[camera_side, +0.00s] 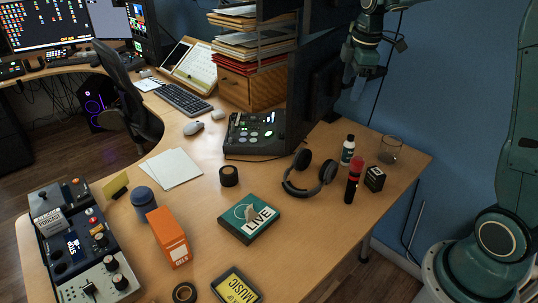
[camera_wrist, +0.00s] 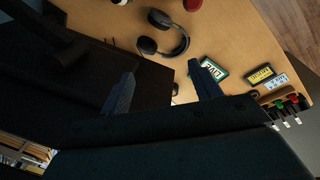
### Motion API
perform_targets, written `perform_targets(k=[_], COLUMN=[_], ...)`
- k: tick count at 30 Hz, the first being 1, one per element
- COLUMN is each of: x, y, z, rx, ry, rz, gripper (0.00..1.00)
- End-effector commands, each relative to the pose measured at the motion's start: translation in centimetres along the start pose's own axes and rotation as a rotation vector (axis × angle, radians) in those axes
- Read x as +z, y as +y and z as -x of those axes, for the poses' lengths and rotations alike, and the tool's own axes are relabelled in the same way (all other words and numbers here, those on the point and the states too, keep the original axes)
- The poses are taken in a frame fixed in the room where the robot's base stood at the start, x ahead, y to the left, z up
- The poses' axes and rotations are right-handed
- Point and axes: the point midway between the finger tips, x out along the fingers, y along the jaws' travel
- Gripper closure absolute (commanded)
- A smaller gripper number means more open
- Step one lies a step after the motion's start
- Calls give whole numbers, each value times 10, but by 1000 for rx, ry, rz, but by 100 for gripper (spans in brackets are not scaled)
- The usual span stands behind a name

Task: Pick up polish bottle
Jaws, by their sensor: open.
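A red-topped dark cylinder (camera_side: 353,180), a small black box (camera_side: 375,179) and a glass (camera_side: 390,149) stand close to the bottle. Headphones (camera_side: 311,174) lie to its left. A monitor (camera_side: 313,90) stands beside my gripper. Bare desk lies toward the front right.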

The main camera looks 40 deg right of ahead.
Motion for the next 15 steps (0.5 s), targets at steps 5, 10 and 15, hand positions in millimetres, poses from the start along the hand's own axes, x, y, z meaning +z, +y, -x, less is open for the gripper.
perform_targets(k=[5, 10, 15], x=[16, 35, 58], y=[36, 66, 90], z=[-38, -75, -117], rx=[-43, -83, -124], ry=[-20, -28, -28], rz=[116, 233, 349], gripper=[37, 37, 37])
